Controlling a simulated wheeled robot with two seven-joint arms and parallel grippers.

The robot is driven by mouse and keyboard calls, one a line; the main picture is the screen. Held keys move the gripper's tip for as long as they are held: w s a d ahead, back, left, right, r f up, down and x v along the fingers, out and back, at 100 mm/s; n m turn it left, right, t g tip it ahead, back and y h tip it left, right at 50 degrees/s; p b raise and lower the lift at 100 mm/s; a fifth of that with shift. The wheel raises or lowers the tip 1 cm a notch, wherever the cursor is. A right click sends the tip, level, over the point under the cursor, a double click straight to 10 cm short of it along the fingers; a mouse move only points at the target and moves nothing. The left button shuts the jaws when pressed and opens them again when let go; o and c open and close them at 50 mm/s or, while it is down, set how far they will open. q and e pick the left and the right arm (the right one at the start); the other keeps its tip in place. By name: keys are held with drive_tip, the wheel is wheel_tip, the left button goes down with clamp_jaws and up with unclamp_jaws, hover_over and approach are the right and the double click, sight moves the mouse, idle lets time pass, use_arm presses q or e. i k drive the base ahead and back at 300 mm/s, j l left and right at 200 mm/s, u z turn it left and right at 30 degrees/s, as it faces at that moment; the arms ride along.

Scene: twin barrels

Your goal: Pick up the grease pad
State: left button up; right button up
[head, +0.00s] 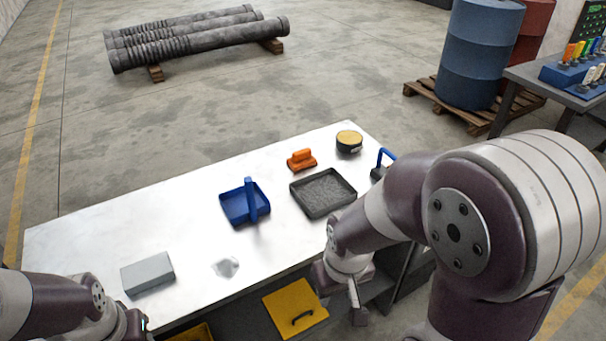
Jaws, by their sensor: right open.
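No thing is labelled as the grease pad. A small orange pad with a raised grip (301,162) lies on the white worktable (130,225), towards its far right. A round dark tin with a yellow top (349,142) stands to the right of it. I cannot tell for sure which is the grease pad. My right gripper (350,302) is open and empty, low at the table's near edge, well short of both, partly hidden by my own arm. My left gripper (140,328) is at the bottom left edge, mostly cut off, near a grey block.
On the table are a black tray of grey grit (323,212), a blue tray with an upright handle (236,206), a blue-handled tool (384,157), the grey block (147,272) and a shiny patch (226,267). A yellow panel (293,310) sits below the near edge. Barrels (478,55) stand behind.

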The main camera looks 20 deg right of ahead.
sight(300, 160)
drive_tip(key=i+l+u, duration=0.15)
drive_tip(key=l+u, duration=0.2)
drive_tip(key=u, duration=0.15)
drive_tip(key=i+l+u, duration=0.1)
drive_tip(key=l+u, duration=0.6)
drive_tip(key=u, duration=0.25)
